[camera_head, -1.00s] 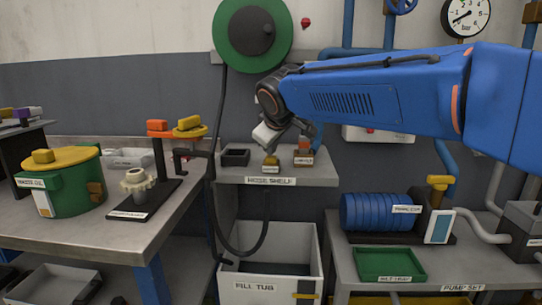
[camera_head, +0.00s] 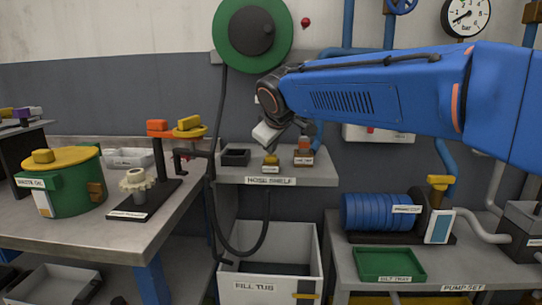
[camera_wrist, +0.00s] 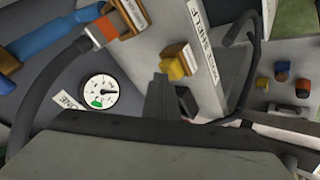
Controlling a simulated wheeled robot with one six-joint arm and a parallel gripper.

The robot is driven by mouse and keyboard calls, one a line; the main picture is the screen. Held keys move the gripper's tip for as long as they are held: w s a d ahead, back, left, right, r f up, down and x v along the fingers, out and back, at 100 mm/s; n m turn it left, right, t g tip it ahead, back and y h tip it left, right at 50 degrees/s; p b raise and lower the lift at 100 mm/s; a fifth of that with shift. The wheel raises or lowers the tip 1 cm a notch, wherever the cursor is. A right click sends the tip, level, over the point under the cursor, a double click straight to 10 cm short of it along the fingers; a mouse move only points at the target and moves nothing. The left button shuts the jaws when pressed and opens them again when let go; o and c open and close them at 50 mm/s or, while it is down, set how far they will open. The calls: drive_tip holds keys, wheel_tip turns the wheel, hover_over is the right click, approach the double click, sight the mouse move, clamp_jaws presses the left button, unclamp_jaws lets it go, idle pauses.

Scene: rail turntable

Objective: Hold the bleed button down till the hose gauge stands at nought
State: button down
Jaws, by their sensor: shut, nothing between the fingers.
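A white dial gauge (camera_wrist: 100,91) with a green sector shows in the wrist view. Its dark needle points right; its figures are not readable. Which gauge serves the hose is not clear.
An orange-topped block (camera_head: 303,147) stands right of the yellow one. A dark open box (camera_head: 236,157) is at the shelf's left. The fill tub (camera_head: 268,292) stands below, near a hanging black hose (camera_head: 212,150). A large bar gauge (camera_head: 466,17) hangs at upper right.

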sight(272, 157)
drive_tip(key=shift+r, duration=0.8)
drive_tip(key=shift+r, duration=2.5)
drive_tip(key=s+d+f+m+g+h, duration=0.1)
drive_tip(key=s+d+f+m, duration=0.1)
drive_tip(key=s+d+f, duration=0.45)
drive_tip(key=s+d+f+m, duration=0.1)
drive_tip(key=s+d+m, duration=0.15)
drive_tip(key=d, duration=0.75)
drive_tip(key=s+d+f+m+g+h, duration=0.1)
drive_tip(key=s+d+f, duration=0.3)
drive_tip(key=s+d, duration=0.3)
drive_tip(key=s+d+f+m, duration=0.2)
drive_tip(key=s+d+f, duration=0.1)
drive_tip(key=s+f, duration=0.3)
drive_tip(key=s+d+f+m+g, duration=0.1)
drive_tip(key=s+d+f+m, duration=0.1)
drive_tip(key=s+d+f, duration=0.2)
drive_tip(key=s+d+f+m+g, duration=0.1)
drive_tip(key=s+d+f, duration=0.3)
drive_tip(key=s+f, duration=0.5)
drive_tip(key=shift+s+f+m, duration=0.15)
drive_tip(key=shift+s+m, duration=0.3)
drive_tip(key=shift+s, duration=0.4)
